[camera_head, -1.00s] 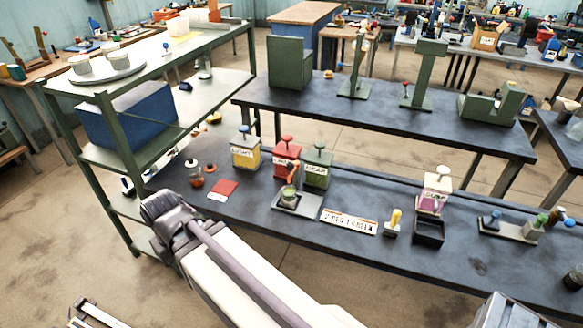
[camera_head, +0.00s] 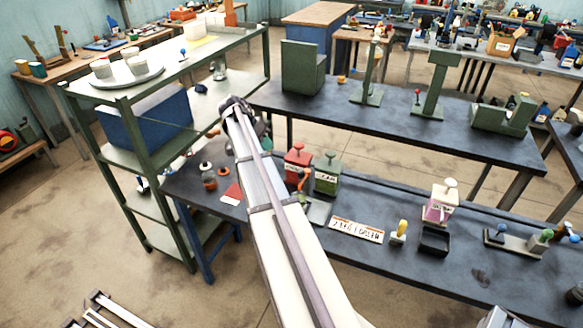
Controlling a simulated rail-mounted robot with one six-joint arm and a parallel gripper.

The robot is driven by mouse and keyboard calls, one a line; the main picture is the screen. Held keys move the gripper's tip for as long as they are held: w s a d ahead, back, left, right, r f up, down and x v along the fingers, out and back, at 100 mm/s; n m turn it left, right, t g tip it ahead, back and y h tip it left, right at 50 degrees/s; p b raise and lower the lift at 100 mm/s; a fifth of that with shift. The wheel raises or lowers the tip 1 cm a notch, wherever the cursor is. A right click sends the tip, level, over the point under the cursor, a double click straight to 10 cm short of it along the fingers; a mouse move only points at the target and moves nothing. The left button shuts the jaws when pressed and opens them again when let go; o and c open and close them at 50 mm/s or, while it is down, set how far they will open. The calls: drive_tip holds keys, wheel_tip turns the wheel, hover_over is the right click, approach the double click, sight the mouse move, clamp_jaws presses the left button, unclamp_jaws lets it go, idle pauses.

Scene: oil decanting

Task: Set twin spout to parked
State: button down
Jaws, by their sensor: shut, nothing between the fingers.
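A small orange spout (camera_head: 305,180) shows between the red canister (camera_head: 297,162) and the green canister (camera_head: 327,175) on the near dark bench. It looks like the twin spout, but I cannot be sure. My arm covers much of the area at its left, so its full pose is hidden. A grey plate (camera_head: 318,212) shows in part below it. My arm reaches up from the bottom middle, its bend over the bench's far left. My gripper's fingers are hidden behind the arm.
A green shelf rack (camera_head: 145,175) stands close left of my arm. The raised back bench (camera_head: 400,118) carries green fixtures.

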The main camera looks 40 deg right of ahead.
sight(304, 176)
drive_tip(key=shift+w+f, duration=0.1)
drive_tip(key=s+d+f+b, duration=0.5)
drive_tip(key=s+f+b, duration=0.2)
drive_tip(key=f+b, duration=0.2)
drive_tip(key=shift+s, duration=0.15)
drive_tip(key=shift+s+a, duration=0.1)
idle(0.4)
